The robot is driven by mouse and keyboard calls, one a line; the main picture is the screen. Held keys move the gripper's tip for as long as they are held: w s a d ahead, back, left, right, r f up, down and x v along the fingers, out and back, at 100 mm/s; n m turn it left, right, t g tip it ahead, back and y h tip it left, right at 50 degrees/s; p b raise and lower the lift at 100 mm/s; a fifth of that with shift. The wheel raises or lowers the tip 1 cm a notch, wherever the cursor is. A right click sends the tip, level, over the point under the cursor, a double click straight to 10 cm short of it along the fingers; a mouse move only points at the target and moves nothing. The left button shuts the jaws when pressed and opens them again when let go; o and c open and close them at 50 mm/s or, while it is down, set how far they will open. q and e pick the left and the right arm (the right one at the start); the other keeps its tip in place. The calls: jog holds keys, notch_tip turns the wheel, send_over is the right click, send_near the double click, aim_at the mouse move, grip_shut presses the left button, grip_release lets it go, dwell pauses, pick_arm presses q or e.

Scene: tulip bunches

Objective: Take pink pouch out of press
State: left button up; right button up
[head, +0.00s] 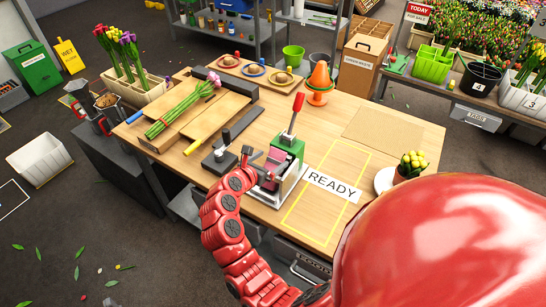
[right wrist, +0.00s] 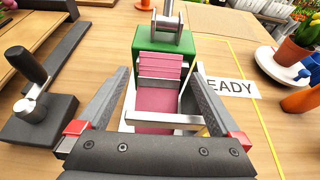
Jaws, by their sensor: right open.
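The press (head: 287,150) has a green block, a metal frame and a raised red-handled lever, and stands on the wooden table. The pink pouch (right wrist: 158,98) lies in the press below the green block (right wrist: 165,42), behind a light metal bar. It shows partly in the head view too (head: 271,171). My right gripper (head: 256,160) is at the front left of the press. In the right wrist view its two fingers (right wrist: 157,72) are spread on either side of the pouch, not closed on it. The left gripper is not in view.
A dark tool with an upright handle (head: 219,156) stands left of the press. The READY label (head: 332,186) and yellow outline lie to its right. A potted plant (head: 408,166) is farther right. A wooden tray (head: 205,122) with tulips is behind left.

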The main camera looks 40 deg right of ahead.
jog(key=shift+x, duration=1.1)
jog(key=shift+r, duration=0.1)
jog(key=c, duration=1.4)
jog(key=shift+r+p, duration=0.2)
jog(key=shift+p, duration=0.8)
